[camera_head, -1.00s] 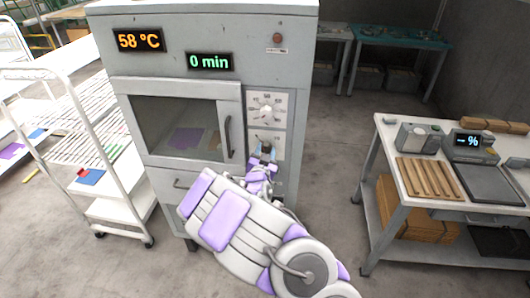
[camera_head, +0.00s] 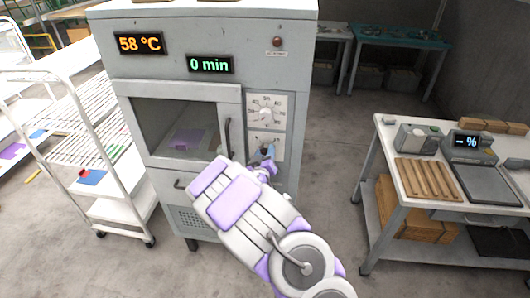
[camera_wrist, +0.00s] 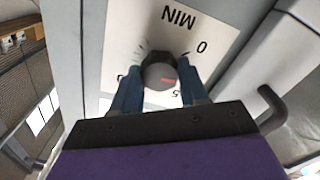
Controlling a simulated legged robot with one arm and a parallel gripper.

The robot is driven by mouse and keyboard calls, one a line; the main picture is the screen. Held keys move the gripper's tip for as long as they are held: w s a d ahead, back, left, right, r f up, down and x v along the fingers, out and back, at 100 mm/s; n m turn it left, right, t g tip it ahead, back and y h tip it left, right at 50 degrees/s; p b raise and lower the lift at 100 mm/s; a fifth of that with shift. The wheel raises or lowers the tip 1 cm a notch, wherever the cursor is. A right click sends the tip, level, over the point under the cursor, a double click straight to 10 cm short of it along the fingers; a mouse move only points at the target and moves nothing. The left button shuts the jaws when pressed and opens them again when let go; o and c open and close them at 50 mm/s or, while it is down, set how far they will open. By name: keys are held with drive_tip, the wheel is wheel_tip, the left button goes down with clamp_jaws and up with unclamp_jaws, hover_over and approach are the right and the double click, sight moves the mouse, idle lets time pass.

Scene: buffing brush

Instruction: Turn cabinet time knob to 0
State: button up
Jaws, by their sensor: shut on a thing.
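The grey cabinet (camera_head: 275,70) stands in the middle of the head view, with a green "0 min" display (camera_head: 210,64) on its front. The lower of its two knobs is the time knob (camera_wrist: 160,75), dark and round with a red mark, on a white "MIN" dial plate (camera_wrist: 185,35). In the wrist view its red mark points to the right side of the picture. My gripper (camera_wrist: 162,88) has one blue finger on each side of the knob and is shut on it. In the head view my gripper (camera_head: 264,153) largely hides this knob.
An orange display (camera_head: 139,43) reads 58 °C. The upper temperature knob (camera_head: 265,114) sits just above my gripper. The cabinet door handle (camera_head: 228,137) stands close to its left. A white rack cart (camera_head: 100,125) is at left; a table (camera_head: 390,140) with scales is at right.

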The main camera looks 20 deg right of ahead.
drive_tip(key=n+p, duration=0.1)
drive_tip(key=n, duration=0.3)
drive_tip(key=shift+f+n, duration=0.15)
drive_tip(key=shift+n, duration=0.15)
drive_tip(key=shift+f+n, duration=0.1)
drive_tip(key=shift+n, duration=1.8)
drive_tip(key=o, duration=0.6)
drive_tip(key=shift+a, duration=0.1)
drive_tip(key=o, duration=0.5)
drive_tip(key=shift+a, duration=0.1)
drive_tip(key=shift+c, duration=0.2)
drive_tip(key=p+v, duration=0.8)
drive_tip(key=v, duration=0.9)
drive_tip(key=shift+a, duration=0.25)
